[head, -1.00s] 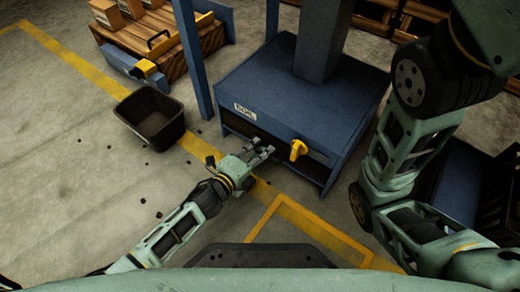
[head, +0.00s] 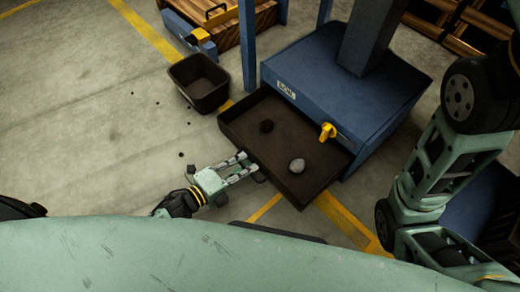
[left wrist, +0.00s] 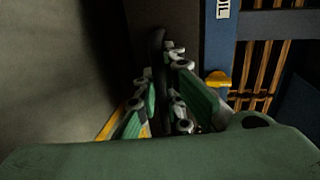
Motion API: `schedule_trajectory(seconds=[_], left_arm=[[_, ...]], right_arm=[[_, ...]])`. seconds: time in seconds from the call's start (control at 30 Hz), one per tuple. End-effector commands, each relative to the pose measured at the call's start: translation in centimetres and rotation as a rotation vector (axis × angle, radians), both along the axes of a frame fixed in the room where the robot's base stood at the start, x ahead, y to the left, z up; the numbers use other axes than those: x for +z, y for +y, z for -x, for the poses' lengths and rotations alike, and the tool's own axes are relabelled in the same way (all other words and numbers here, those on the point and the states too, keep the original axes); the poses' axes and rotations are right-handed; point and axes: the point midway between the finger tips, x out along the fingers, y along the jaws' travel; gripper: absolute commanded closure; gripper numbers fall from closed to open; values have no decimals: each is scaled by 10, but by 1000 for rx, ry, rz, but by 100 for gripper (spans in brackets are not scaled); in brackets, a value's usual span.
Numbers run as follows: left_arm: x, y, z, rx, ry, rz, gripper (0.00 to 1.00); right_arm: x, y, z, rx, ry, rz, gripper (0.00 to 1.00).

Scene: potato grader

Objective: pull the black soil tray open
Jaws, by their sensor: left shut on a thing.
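The black soil tray (head: 240,123) is out of the front of the blue grader cabinet (head: 320,75). In the left wrist view the fingers (left wrist: 165,95) close around a dark bar (left wrist: 158,75). My right arm shows at the right, but its gripper is out of view.
A yellow knob (head: 327,131) sits on the cabinet front above the tray. A dark open bin (head: 205,103) stands on the floor left of the cabinet, with small dark crumbs around it. A wooden pallet with blue-and-yellow fittings is behind.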

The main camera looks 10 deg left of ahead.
Motion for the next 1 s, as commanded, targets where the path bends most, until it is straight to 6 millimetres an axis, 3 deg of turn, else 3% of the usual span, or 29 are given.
schedule_trajectory(seconds=[0.2,0.4,0.93,0.97,1.0], left_arm=[[0,25,36,2,5,1,100],[0,38,52,1,3,2,100],[0,43,59,2,2,2,100],[-1,43,59,2,2,2,90],[-1,43,59,2,2,2,87]], right_arm=[[0,-1,-10,2,29,-1,60],[-2,-1,-15,3,43,-1,60],[-3,-1,-16,4,46,-2,60],[-3,-1,-16,4,46,-2,60],[-3,-1,-16,4,46,-2,60]])
